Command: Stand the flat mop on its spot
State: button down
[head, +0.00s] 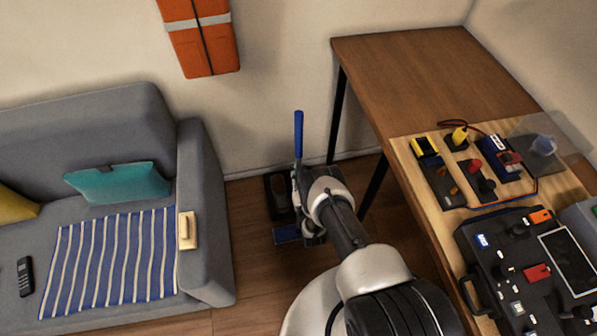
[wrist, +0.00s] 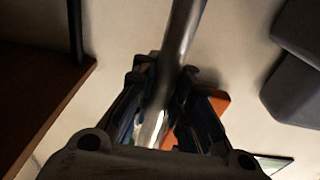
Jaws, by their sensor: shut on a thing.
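The flat mop (head: 298,135) has a blue upper handle, a grey pole and a blue flat head. It stands near upright in the gap between the sofa and the table. Its blue head (head: 287,234) shows low, near the floor; I cannot tell whether it touches. My gripper (head: 306,200) is shut on the mop's pole. In the wrist view the metal pole (wrist: 182,30) runs between the fingers of my gripper (wrist: 160,85). A dark tray-like base (head: 279,196) lies on the floor by the wall, just behind the mop, partly hidden by it and my arm.
A grey sofa (head: 207,215) with a striped blanket (head: 110,262) stands at the left. A wooden table (head: 420,75) with dark legs and wiring gear is at the right. An orange case (head: 200,40) hangs on the wall. Floor space between sofa and table is narrow.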

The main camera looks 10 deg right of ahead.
jog(key=shift+r, duration=0.15)
jog(key=c, duration=1.5)
grip_release()
jog(key=shift+f, duration=0.2)
jog(key=shift+c, duration=0.2)
